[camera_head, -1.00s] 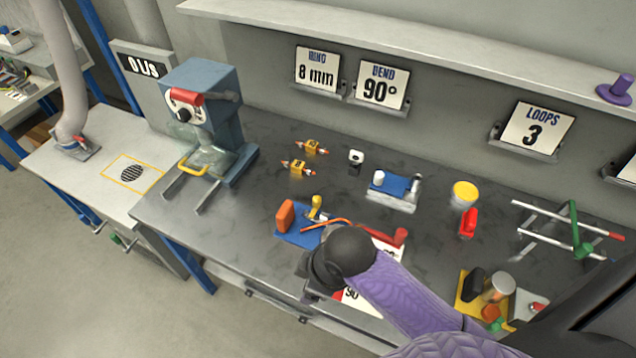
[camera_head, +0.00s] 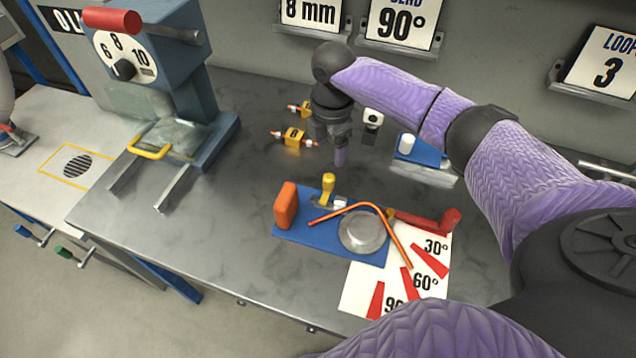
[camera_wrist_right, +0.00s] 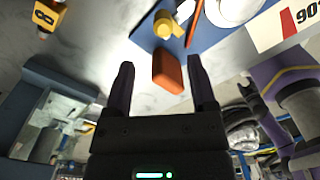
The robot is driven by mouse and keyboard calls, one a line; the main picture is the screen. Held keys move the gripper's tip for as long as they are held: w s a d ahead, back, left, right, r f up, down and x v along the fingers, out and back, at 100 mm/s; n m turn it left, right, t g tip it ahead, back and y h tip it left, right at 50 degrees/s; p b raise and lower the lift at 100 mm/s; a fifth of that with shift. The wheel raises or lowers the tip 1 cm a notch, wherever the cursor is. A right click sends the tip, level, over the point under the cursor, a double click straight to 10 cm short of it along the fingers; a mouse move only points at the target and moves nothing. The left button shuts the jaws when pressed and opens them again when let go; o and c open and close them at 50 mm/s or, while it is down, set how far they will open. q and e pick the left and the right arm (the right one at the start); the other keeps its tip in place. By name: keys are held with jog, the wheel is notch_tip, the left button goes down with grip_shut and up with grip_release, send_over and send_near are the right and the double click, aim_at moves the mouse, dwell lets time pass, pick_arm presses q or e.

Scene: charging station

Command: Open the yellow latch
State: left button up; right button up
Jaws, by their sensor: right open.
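The yellow latch (camera_head: 328,184) is a small upright yellow handle with a rounded top. It stands on the back edge of a blue bending jig (camera_head: 300,234), between an orange block (camera_head: 286,206) and a round grey disc (camera_head: 362,232). In the right wrist view, the yellow latch (camera_wrist_right: 170,25) appears above the orange block (camera_wrist_right: 168,72). My right gripper (camera_head: 340,157) points down above the table, behind the latch and apart from it. In the right wrist view, its two fingers (camera_wrist_right: 160,62) are spread with nothing held. My left gripper is not in view.
A bent orange rod (camera_head: 360,206) lies across the jig, beside a red handle (camera_head: 430,220) and an angle sheet (camera_head: 400,285). Yellow blocks (camera_head: 293,138) and a blue-grey machine (camera_head: 160,80) stand left of my arm. The table between machine and jig is clear.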

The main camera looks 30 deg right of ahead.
aim_at(330, 176)
jog(key=f+b, duration=0.1)
jog(key=f, duration=0.2)
jog(key=f+b, duration=0.1)
jog(key=f, duration=0.2)
jog(key=f+b, duration=0.1)
jog(key=f, duration=0.2)
jog(key=shift+s+f, duration=0.25)
jog(key=shift+f, duration=0.05)
grip_shut()
